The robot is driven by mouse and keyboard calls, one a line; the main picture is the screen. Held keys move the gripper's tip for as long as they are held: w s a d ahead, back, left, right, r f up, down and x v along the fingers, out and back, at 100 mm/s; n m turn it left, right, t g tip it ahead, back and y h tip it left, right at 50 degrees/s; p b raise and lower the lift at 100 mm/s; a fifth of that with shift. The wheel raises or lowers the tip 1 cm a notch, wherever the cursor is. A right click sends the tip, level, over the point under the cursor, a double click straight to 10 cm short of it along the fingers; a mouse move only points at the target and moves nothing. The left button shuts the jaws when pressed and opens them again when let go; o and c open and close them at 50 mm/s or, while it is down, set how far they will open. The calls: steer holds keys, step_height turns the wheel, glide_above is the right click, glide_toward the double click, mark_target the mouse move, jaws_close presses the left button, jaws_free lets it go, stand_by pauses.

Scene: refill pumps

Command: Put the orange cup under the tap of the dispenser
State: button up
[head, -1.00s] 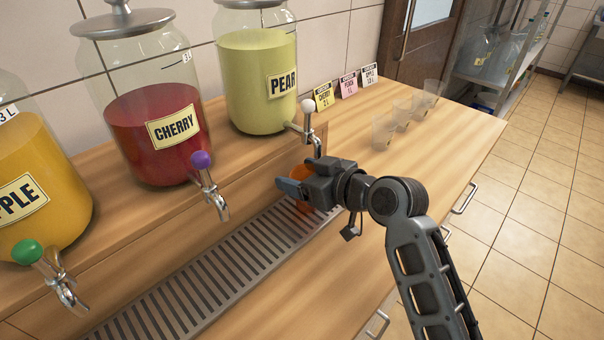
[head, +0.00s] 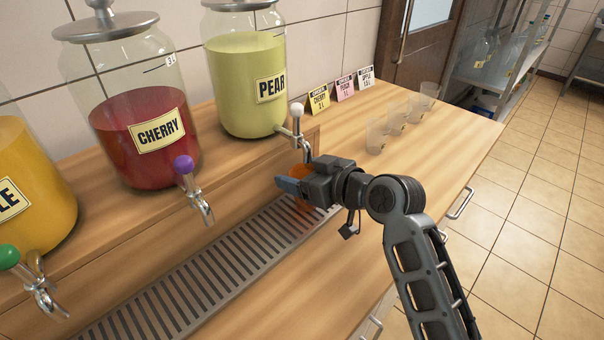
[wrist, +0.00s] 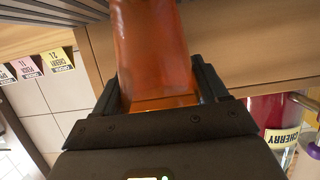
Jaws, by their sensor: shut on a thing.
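The orange cup (wrist: 155,50) is see-through and sits between my gripper's two fingers in the wrist view. In the head view only a bit of the cup (head: 301,171) shows behind my gripper (head: 290,184), which hides most of it. My gripper is shut on the cup. The cup is close to the tap (head: 298,127) of the pear dispenser (head: 240,80), which has a white knob, and appears just below its spout. I cannot tell whether it is exactly under the spout or whether it touches the grate.
A metal drip grate (head: 215,262) runs along the counter below the taps. The cherry dispenser (head: 145,135), with a purple-knobbed tap, and a yellow-orange one (head: 40,175) stand to the left. Clear cups (head: 400,118) and label cards (head: 343,90) stand right of the pear dispenser.

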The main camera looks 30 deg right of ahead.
steer(key=o, duration=1)
steer(key=shift+o, duration=0.2)
steer(key=b+v, duration=0.1)
steer(key=v, duration=0.7)
steer(key=shift+w, duration=0.1)
